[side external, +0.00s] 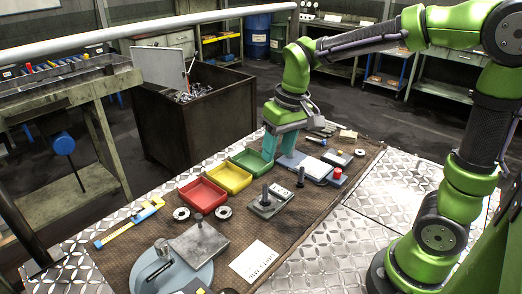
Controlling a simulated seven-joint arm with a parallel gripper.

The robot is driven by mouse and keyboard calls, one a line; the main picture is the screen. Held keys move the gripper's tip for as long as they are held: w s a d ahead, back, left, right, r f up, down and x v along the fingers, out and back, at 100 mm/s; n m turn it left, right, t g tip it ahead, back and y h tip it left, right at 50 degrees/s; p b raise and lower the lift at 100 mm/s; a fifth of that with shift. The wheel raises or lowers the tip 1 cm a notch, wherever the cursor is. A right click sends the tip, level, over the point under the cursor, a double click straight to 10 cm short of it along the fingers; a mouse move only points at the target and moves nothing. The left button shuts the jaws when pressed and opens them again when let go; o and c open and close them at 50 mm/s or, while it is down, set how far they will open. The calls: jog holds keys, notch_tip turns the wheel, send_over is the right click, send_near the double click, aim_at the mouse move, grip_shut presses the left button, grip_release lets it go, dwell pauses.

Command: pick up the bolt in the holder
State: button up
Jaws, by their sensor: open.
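A dark upright bolt (265,192) stands at the left end of a small grey holder (268,209) on the brown mat.
Red (203,195), yellow (229,178) and green (252,161) trays stand left of the holder. A box with a red button (338,174) is to the right. A grey block (199,244) with an upright peg, a caliper (129,224) and paper (257,262) lie nearer. The mat around the holder's front is clear.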

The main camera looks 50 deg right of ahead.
jog(key=n+g, duration=0.1)
jog(key=g, duration=0.1)
send_over(265, 185)
jog(key=shift+h, duration=0.4)
jog(key=f, duration=1.2)
jog(key=shift+s, duration=0.35)
jog(key=f, duration=0.5)
jog(key=shift+w, duration=0.3)
grip_shut()
